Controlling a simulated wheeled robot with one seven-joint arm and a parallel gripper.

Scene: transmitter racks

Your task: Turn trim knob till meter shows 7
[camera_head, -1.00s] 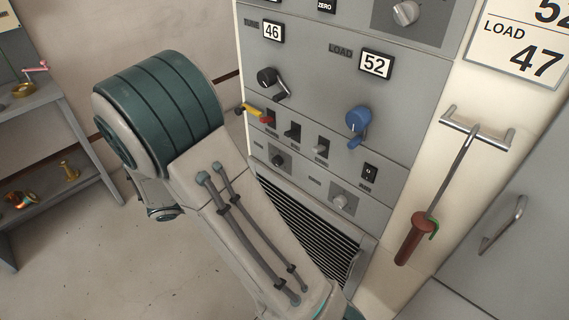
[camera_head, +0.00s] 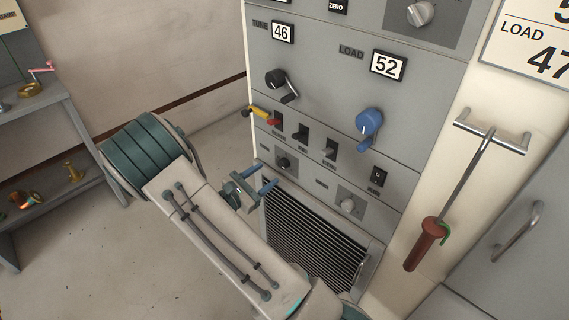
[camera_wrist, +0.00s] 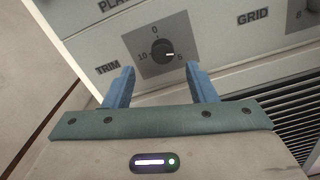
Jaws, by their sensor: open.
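The trim knob (camera_wrist: 163,53) is a small black dial on a dark grey square plate, beside the label TRIM, in the wrist view. Its scale reads 10 at left, 0 on top and 5 at right; its white mark points right, close to the 5. In the head view the knob (camera_head: 284,163) is on the lower panel, above the vent grille. My gripper (camera_wrist: 160,68) is open, its blue fingers apart with the knob between and beyond their tips. In the head view my gripper (camera_head: 266,176) is just in front of and below the knob. No meter face is in view.
A grey knob (camera_head: 348,205), labelled GRID in the wrist view, sits to the right. Above are several toggle switches, a black crank (camera_head: 276,79), a blue crank (camera_head: 369,122) and a yellow-and-red handle (camera_head: 262,113). A red-handled rod (camera_head: 428,243) hangs at right.

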